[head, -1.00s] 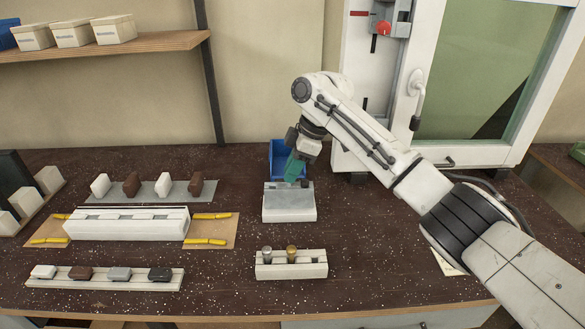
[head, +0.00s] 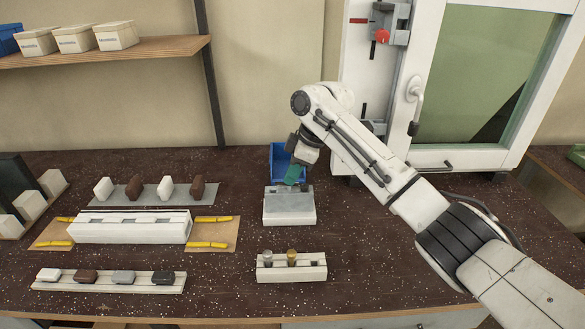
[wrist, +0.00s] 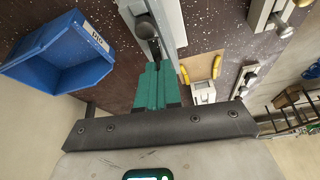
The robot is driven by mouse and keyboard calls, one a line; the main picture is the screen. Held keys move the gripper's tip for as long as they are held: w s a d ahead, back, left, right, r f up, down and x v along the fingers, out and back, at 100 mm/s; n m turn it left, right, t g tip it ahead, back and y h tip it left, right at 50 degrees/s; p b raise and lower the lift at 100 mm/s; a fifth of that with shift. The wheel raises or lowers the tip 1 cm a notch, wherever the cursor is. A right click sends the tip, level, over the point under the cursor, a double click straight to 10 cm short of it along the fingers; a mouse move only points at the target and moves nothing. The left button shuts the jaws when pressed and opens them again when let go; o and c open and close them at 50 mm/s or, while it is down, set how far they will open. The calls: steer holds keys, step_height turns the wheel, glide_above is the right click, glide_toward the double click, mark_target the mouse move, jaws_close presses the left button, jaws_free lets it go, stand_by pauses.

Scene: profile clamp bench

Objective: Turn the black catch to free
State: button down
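My gripper (head: 294,178) has teal fingers. They point down at the back of a grey-topped white block (head: 289,213) in the middle of the bench. In the wrist view the fingers (wrist: 163,66) lie side by side and look shut, with no object seen between them. A dark piece (wrist: 146,30) on a grey strip lies just beyond the tips; I cannot tell whether it is the black catch or whether the fingers touch it. A black rounded piece (head: 162,277) sits at the right end of the front left rail (head: 60,286), beside grey, brown and white ones.
A blue bin (head: 280,150) stands close behind the block. A white stand (head: 312,268) with grey and brass knobs is in front. A long white profile (head: 130,229) lies left. The white window frame (head: 355,150) stands right of the bin. Bench is clear at front right.

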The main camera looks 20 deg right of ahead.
steer(key=m+p, duration=0.3)
steer(key=m+t+h+p, duration=0.1)
steer(key=p, duration=0.1)
steer(key=shift+s+a+r, duration=0.2)
steer(key=shift+r, duration=0.1)
steer(key=m+h+p, duration=0.1)
steer(key=m+p, duration=0.1)
steer(key=m, duration=0.1)
steer(key=m+t+h+p, duration=0.1)
steer(key=m+p, duration=0.1)
steer(key=shift+a+f+m+p, duration=0.1)
steer(key=shift+a+m+p, duration=0.1)
steer(key=shift+m+p, duration=0.15)
steer(key=m+h+p, duration=0.1)
steer(key=m, duration=0.2)
steer(key=shift+a+m+t, duration=0.1)
steer(key=shift+m+t, duration=0.15)
steer(key=shift+t, duration=0.05)
steer(key=shift+f+m+h+p, duration=0.1)
steer(key=shift+m+h+p, duration=0.2)
steer(key=shift+m+h, duration=0.75)
steer(key=shift+m+y, duration=0.35)
steer(key=shift+m, duration=0.2)
steer(key=c, duration=1.3)
jaws_free()
steer(key=b+v, duration=0.1)
steer(key=v, duration=0.9)
steer(key=shift+a+r, duration=0.15)
steer(key=shift+r, duration=0.25)
